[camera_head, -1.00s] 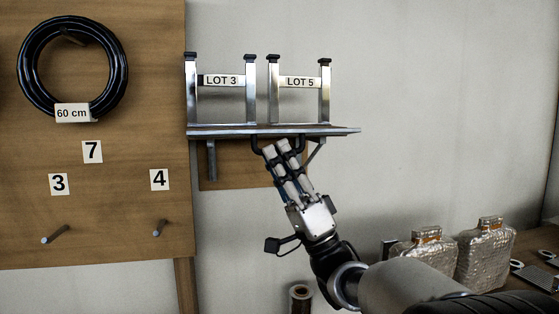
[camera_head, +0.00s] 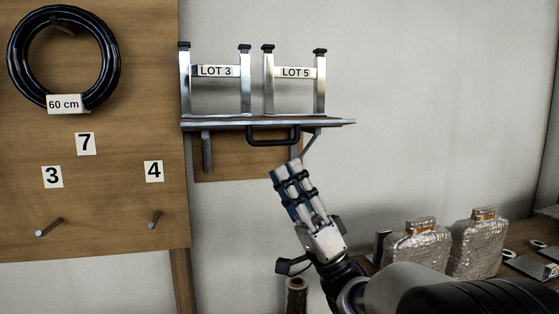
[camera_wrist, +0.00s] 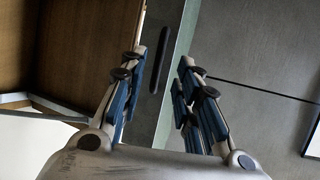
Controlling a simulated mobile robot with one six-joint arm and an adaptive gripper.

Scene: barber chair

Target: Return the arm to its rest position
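My arm reaches up from the lower right in the head view. My gripper (camera_head: 288,172) is below and in front of the shelf (camera_head: 340,122), pointing up and to the left. Its fingers look apart with nothing between them in the wrist view (camera_wrist: 158,88). The dark handle (camera_head: 273,142) under the shelf's front edge is clear of the fingertips in the head view. The same handle (camera_wrist: 160,62) shows beyond the gap between the fingers in the wrist view.
Two metal frames labelled LOT 3 (camera_head: 215,71) and LOT 5 (camera_head: 294,72) stand on the shelf. A pegboard (camera_head: 110,215) with a hose coil (camera_head: 16,55) is at left. Two wrapped flasks (camera_head: 415,249) (camera_head: 477,247) stand at right, near my arm.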

